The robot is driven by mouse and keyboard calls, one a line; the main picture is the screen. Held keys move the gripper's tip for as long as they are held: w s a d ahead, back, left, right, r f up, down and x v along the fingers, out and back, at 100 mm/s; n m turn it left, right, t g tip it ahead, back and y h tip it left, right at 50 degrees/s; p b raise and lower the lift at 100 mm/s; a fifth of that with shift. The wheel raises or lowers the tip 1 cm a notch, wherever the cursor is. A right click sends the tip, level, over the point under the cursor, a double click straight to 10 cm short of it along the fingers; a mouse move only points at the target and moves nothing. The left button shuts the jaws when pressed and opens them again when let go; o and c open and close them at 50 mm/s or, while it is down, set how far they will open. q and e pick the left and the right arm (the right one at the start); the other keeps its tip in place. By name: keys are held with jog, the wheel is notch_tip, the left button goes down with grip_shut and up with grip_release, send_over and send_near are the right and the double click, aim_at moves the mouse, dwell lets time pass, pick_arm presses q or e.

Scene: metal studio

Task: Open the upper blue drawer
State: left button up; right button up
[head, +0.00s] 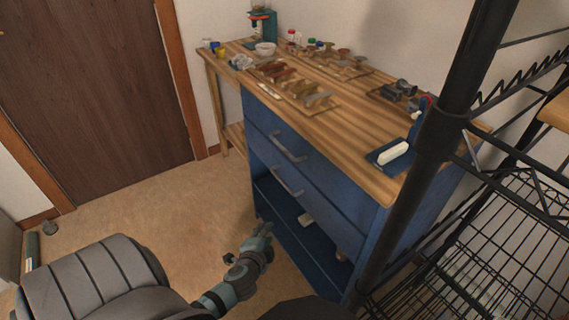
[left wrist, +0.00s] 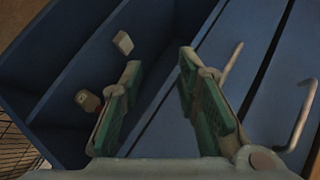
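The blue cabinet's upper drawer (head: 328,184) is shut in the head view, with a grey bar handle (head: 288,147). Below it is a shut lower drawer with its own handle (head: 287,182). My left gripper (head: 264,233) is in front of the cabinet, low, near the open shelf space and below both handles. In the left wrist view the left gripper (left wrist: 160,65) is open with nothing between its fingers. The lower handle (left wrist: 231,65) is right of the fingers, and the upper handle (left wrist: 298,115) is farther right. My right gripper is not in view.
An open shelf (head: 300,230) under the drawers holds small items. The wooden worktop (head: 345,130) carries tools, bottles and brushes. A black wire rack (head: 510,240) stands close on the right. Floor (head: 180,215) left of the cabinet is clear, before a brown door (head: 95,80).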

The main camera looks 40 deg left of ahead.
pick_arm(q)
jog(key=w+r+m+t+y+b, duration=0.1)
jog(key=w+r+t+y+b, duration=0.1)
jog(key=w+r+t+b, duration=0.3)
jog(key=t+y, duration=0.1)
jog(key=y, duration=0.1)
send_near(283, 148)
jog(key=shift+m, duration=0.4)
jog(key=x, duration=0.3)
jog(key=b+x, duration=0.1)
jog(key=x, duration=0.5)
jog(key=shift+w+a+f+b, duration=0.3)
jog(key=shift+w+b, duration=0.05)
jog(key=shift+b, duration=0.05)
jog(key=shift+w+a+r, duration=0.1)
jog(key=shift+w+a, duration=0.15)
jog(key=shift+w, duration=0.1)
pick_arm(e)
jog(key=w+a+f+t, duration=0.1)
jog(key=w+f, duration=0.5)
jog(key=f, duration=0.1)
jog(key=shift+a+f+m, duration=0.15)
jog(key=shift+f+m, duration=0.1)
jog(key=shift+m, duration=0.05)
pick_arm(q)
jog(key=shift+c, duration=0.5)
grip_shut()
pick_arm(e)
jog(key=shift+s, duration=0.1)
